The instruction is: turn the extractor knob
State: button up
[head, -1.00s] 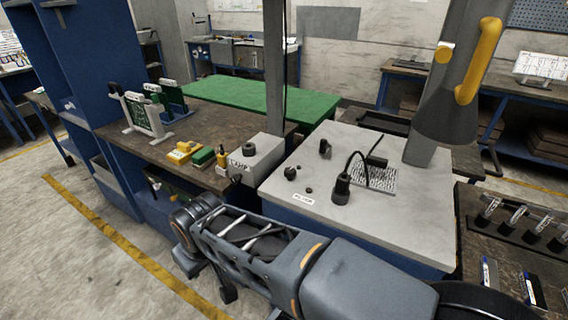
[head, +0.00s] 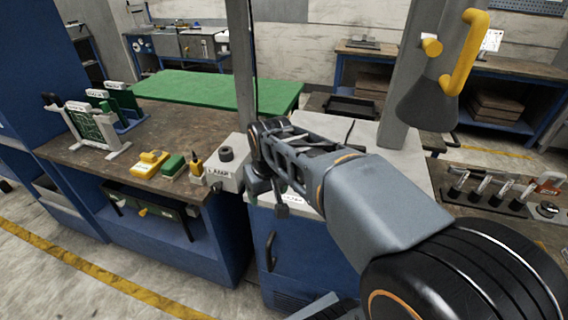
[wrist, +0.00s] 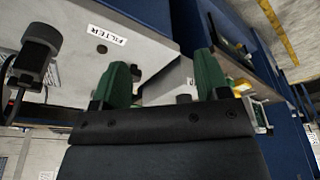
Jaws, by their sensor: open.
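A grey cone-shaped extractor hood (head: 428,100) hangs at the upper right of the head view, with a yellow curved handle (head: 466,55). No extractor hood shows in the wrist view. My gripper (wrist: 164,76) shows in the wrist view with two green fingers spread apart and nothing between them held. In the head view my arm reaches left over the white-topped bench, far from the yellow knob. The fingertips are hard to make out there.
A grey lamp box (head: 228,174) with a black knob (head: 226,154) stands close left of my arm's end. A FILTER label (wrist: 108,36) shows on the white bench. Several dark tools (head: 485,190) stand at right. A grey post rises behind my arm.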

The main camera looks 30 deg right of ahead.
jog(key=w+d+r+g+p, duration=0.1)
jog(key=w+d+r+p, duration=0.1)
jog(key=w+d, duration=0.45)
jog(key=w+d+r+g+p, duration=0.2)
jog(key=w+d, duration=0.1)
jog(key=w, duration=0.7)
notch_tip(320, 180, down, 13)
jog(key=shift+s+a+f+p, duration=0.1)
jog(key=shift+s+a+p, duration=0.05)
jog(key=shift+p, duration=0.75)
jog(key=c, duration=0.9)
